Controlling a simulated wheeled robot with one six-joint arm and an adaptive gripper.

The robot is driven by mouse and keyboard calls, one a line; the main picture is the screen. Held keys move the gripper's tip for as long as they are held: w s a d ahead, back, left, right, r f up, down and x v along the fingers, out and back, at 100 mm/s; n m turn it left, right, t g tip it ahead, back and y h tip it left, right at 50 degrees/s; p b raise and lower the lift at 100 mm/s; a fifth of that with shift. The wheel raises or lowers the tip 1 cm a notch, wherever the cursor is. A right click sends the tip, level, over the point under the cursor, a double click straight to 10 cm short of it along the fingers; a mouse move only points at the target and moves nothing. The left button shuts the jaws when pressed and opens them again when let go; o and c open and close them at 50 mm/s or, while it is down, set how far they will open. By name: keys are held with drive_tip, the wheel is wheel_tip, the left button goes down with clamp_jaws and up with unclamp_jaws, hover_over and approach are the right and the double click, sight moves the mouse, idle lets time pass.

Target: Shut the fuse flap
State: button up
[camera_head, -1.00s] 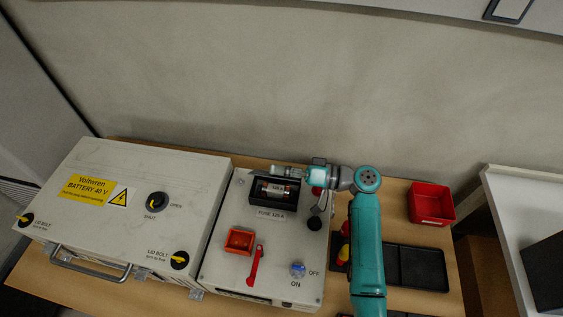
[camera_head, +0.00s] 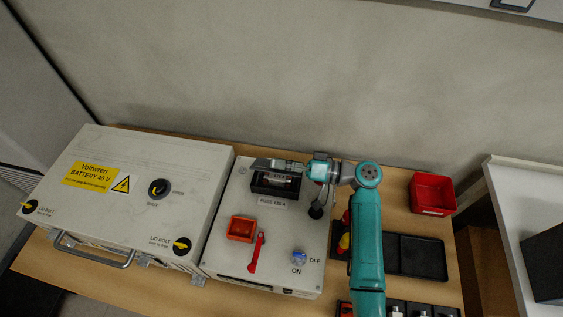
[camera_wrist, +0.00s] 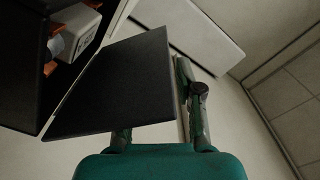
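The black fuse holder (camera_head: 262,190) sits on the grey box above the "FUSE 125 A" label. Its fuse (camera_head: 281,179) still shows, partly under my gripper. The wrist view shows the fuse (camera_wrist: 80,35) inside the holder at the upper left. The fuse flap (camera_wrist: 115,85) is a flat black plate standing open beside the holder. My gripper (camera_head: 262,164) points left along the holder's back edge. In the wrist view my gripper's fingers (camera_wrist: 155,115) look apart; the flap hides most of the left one. I cannot tell whether they touch the flap.
A red switch lever (camera_head: 256,253), an orange-red box (camera_head: 241,228), a blue knob (camera_head: 299,257) and a black knob (camera_head: 316,211) are on the same box. The battery case (camera_head: 120,200) stands left. A red bin (camera_head: 432,194) and black tray (camera_head: 422,257) lie right.

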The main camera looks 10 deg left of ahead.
drive_tip(key=shift+d, duration=0.1)
drive_tip(key=d, duration=1.2)
drive_tip(key=shift+s, duration=0.15)
drive_tip(key=shift+c, duration=0.3)
